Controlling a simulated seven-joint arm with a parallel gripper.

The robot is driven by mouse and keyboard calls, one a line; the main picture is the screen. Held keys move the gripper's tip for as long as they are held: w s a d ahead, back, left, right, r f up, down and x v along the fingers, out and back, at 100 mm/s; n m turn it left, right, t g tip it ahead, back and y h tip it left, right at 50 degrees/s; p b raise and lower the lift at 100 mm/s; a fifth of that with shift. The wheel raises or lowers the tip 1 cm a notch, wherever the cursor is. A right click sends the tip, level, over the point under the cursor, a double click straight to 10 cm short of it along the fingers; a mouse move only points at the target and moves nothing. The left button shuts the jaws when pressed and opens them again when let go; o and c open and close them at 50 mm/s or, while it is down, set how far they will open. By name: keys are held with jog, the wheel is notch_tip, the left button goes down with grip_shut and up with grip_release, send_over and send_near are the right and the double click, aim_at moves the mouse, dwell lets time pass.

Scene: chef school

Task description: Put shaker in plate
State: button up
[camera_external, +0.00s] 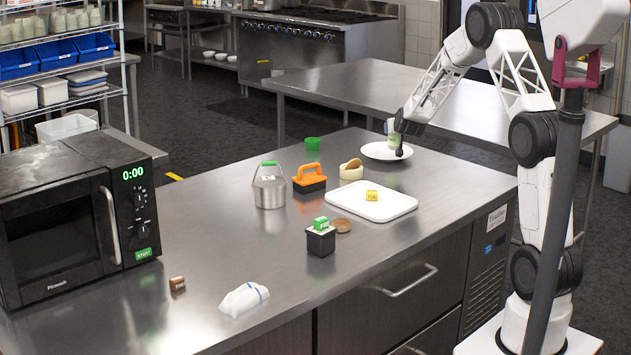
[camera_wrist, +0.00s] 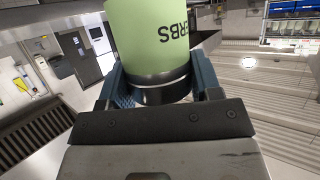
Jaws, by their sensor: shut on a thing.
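In the wrist view the shaker (camera_wrist: 150,35) shows large, with dark letters "RBS" and a black band at the end by my jaws. My gripper (camera_external: 399,145) is shut on it; in the wrist view the fingers of my gripper (camera_wrist: 160,88) sit on both sides of the black band. The white round plate (camera_external: 372,151) lies on the steel counter under the shaker. The shaker looks about upright over the plate. I cannot tell whether it touches the plate.
A microwave (camera_external: 60,230) stands left.

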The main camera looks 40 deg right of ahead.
aim_at(394, 136)
jog(key=shift+w+d, duration=0.25)
jog(key=shift+w, duration=0.25)
jog(key=shift+f, duration=0.2)
jog(key=shift+f, duration=1.6)
jog(key=shift+f, duration=0.15)
jog(key=o, duration=1)
jog(key=shift+o, duration=0.2)
jog(key=shift+s, duration=0.1)
jog(key=shift+s+a+r, duration=0.1)
jog(key=shift+a+r, duration=0.05)
jog(key=shift+r, duration=0.1)
jog(key=v, duration=1.1)
jog(key=shift+s+a, duration=0.15)
